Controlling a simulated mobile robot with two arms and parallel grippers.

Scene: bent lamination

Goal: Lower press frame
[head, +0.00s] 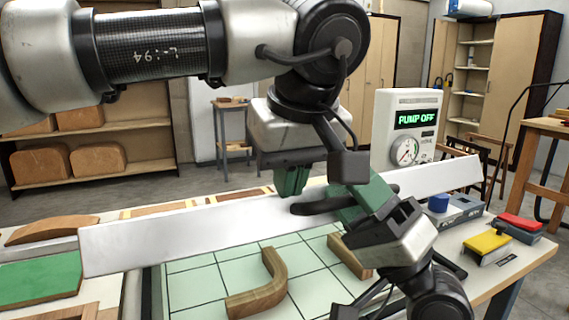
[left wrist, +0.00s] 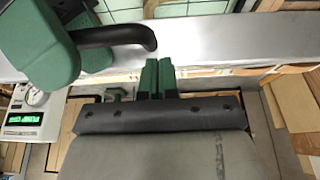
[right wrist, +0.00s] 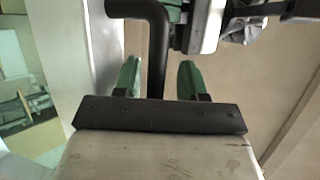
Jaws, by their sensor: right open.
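The press frame (head: 190,232) shows as a long pale metal bar running across the bench, above a green gridded bed (head: 195,285). A black bent handle (head: 315,207) sticks out from it; it also shows in the left wrist view (left wrist: 115,35) and the right wrist view (right wrist: 155,40). My right gripper (right wrist: 158,78) is open, with the handle between its green fingers; I cannot tell if they touch it.
A curved wooden piece (head: 258,290) lies on the bed, with another wood block (head: 350,258) to its right. A pump box (head: 403,130) reads "PUMP OFF". Yellow (head: 487,243) and red (head: 520,223) pieces sit on the right. A green board (head: 40,282) lies at left.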

